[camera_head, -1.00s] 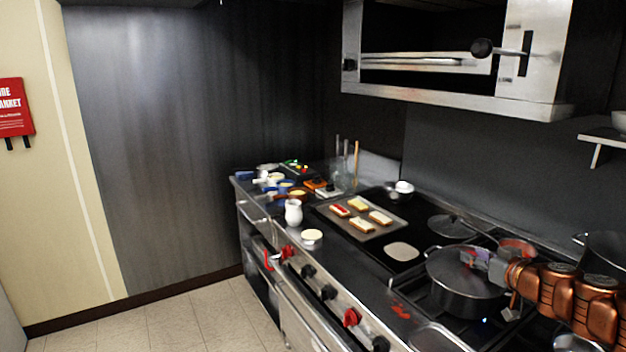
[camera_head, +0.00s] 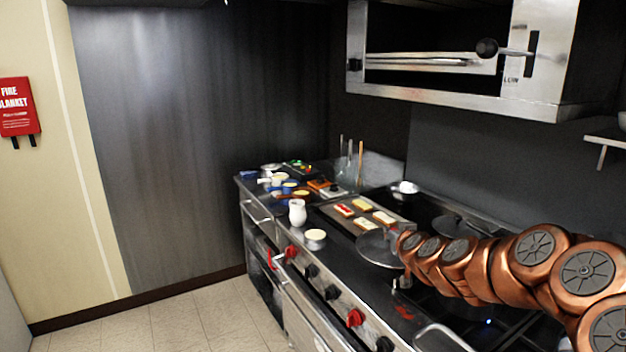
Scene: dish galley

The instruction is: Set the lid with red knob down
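A round grey lid (camera_head: 376,250) shows over the cooktop, just in front of the tray of toasts. My gripper (camera_head: 399,246) is at the lid's right side, at the end of my copper-coloured arm. Its fingers are too small and too covered by my arm to tell open from shut. I cannot make out the red knob, nor whether the lid rests on the surface or hangs just above it. The pot on the cooktop is hidden behind my arm.
A tray with several toasts (camera_head: 344,210) lies behind the lid. A white jug (camera_head: 297,212) and a small round container (camera_head: 315,239) stand on the counter to the left. A dark pan (camera_head: 459,224) is farther back. A steel overhead unit (camera_head: 455,100) hangs above.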

